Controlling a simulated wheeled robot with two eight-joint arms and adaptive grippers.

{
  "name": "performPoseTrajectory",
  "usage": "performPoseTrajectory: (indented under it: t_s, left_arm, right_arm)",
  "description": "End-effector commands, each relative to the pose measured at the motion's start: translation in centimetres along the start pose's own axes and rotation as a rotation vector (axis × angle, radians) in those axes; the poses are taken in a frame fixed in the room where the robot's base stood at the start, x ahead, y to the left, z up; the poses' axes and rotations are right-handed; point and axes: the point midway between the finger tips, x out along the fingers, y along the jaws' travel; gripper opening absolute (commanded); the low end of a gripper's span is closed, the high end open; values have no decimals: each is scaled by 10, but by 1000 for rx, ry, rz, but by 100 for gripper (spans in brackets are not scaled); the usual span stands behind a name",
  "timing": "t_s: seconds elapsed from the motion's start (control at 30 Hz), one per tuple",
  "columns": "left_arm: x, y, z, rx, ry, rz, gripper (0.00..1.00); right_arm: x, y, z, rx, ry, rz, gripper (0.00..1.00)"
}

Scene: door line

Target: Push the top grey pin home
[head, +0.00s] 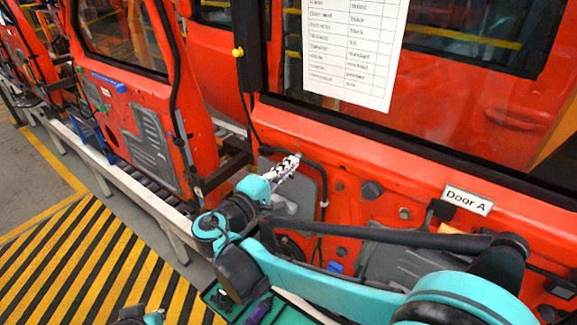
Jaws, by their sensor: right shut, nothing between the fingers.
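My right gripper (290,163) reaches in from the lower right, in front of the red door panel (345,160) marked by the Door A label (468,200). Its light fingers are shut with nothing between them, close to the dark grey plate on the door (306,193). I cannot tell whether they touch the door. Several round grey plugs sit on the panel, one of them a dark plug (371,189) right of the gripper. I cannot pick out the top grey pin for sure; my gripper and arm cover part of the door.
A black cable (322,205) runs down the door beside the gripper. A printed sheet (355,45) hangs on the window. Another red door (130,110) stands to the left. A green tray (250,312) with a purple item lies below my arm.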

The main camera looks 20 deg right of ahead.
Motion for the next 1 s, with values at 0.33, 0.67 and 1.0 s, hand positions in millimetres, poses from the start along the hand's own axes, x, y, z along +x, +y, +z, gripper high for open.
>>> performPoseTrajectory:
  t_s: [0.33, 0.67, 1.0]
  left_arm:
    - [0, 0, 0, 0, 0, 0, 0]
    - [1, 0, 0, 0, 0, 0, 0]
    - [1, 0, 1, 0, 0, 0, 0]
  right_arm:
    - [6, 0, 0, 0, -1, 0, 0]
    - [13, 0, 0, 0, -1, 0, 0]
    - [12, 0, 0, 0, 0, 0, 0]
